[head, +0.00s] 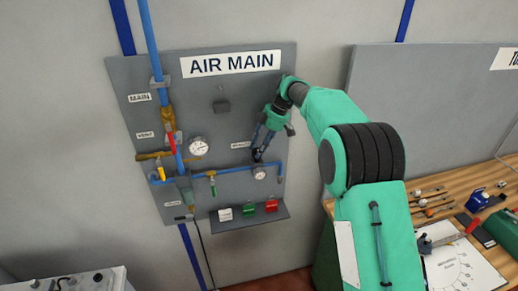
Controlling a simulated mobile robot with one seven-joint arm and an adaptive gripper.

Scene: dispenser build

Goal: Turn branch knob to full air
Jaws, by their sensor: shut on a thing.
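The branch knob (257,155) is a small dark part on the blue branch pipe, low on the right of the grey AIR MAIN panel. My gripper (258,148) points down at it from above, its fingers shut around the knob. The fingers cover most of the knob, so its turned position cannot be read. A small round gauge (259,173) sits just below the knob. Its needle is too small to read.
The panel (240,105) also carries a larger gauge (198,147), a red-handled valve (170,138), yellow-handled (161,172) and green-handled (213,187) valves. A shelf (240,221) below holds white, green and red blocks. A wooden bench (455,205) with tools stands right.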

